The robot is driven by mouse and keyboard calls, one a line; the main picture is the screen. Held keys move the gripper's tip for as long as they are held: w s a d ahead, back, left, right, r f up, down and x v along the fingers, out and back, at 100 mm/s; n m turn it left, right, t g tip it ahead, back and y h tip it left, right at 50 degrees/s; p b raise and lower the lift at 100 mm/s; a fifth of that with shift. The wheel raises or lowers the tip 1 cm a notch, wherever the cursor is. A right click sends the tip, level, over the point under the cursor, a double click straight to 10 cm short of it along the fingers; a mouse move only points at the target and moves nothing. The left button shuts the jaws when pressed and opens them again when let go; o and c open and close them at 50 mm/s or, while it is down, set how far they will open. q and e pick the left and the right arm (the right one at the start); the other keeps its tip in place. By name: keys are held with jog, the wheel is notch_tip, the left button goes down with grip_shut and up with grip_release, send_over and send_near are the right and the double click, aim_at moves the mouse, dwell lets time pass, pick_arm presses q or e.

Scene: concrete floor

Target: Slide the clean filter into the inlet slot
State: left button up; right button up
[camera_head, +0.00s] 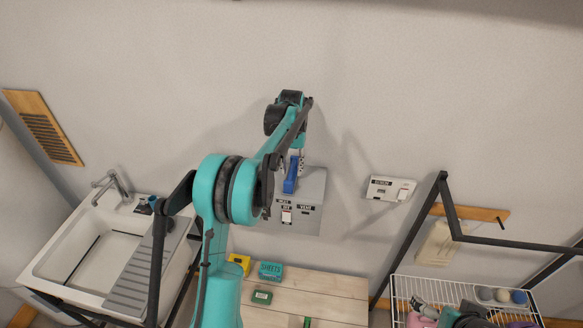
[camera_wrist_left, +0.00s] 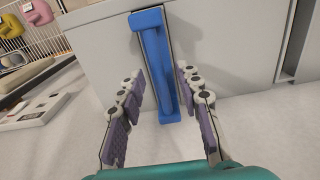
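A blue filter (camera_head: 291,175) stands upright at the front of the grey box (camera_head: 312,188) on the wall, its blue edge sticking out. In the left wrist view the blue filter (camera_wrist_left: 155,62) sits in a narrow upright slot of the grey box (camera_wrist_left: 225,45). My left gripper (camera_head: 298,164) is at the box. In the wrist view the left gripper (camera_wrist_left: 160,82) is open, one finger on each side of the filter, with gaps visible. What seems to be my right gripper (camera_head: 424,306) shows at the lower right over the wire basket; its fingers are unclear.
A small white panel (camera_head: 390,189) is on the wall right of the box. A wooden table (camera_head: 330,290) below holds a yellow box (camera_head: 240,262), a teal box (camera_head: 270,270) and a green box (camera_head: 262,296). A sink (camera_head: 95,250) stands left, a wire basket (camera_head: 405,288) right.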

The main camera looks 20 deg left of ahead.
pick_arm(q)
notch_tip(320, 180, up, 12)
dwell(0.4)
jog(key=shift+f, duration=0.15)
dwell(0.5)
jog(key=s+d+f+m+t+b, duration=0.1)
jog(key=s+d+f+t+b, duration=0.1)
jog(key=s+d+f+b, duration=0.4)
jog(key=s+d+f+t+b, duration=0.1)
jog(key=s+d+f+b, duration=0.2)
jog(key=s+b, duration=0.45)
jog(key=s+d+f+m+t+b, duration=0.1)
jog(key=s+d+f+t+b, duration=0.1)
jog(key=s+f+b, duration=0.4)
jog(key=s+d+f+m+t+b, duration=0.1)
jog(key=s+d+f+t+b, duration=0.1)
jog(key=s+f+b, duration=0.4)
jog(key=s+d+f, duration=0.1)
jog(key=s+f, duration=0.4)
jog(key=f, duration=0.6)
jog(key=shift+s+d+f, duration=0.2)
jog(key=shift+s+f, duration=0.1)
jog(key=shift+s, duration=0.1)
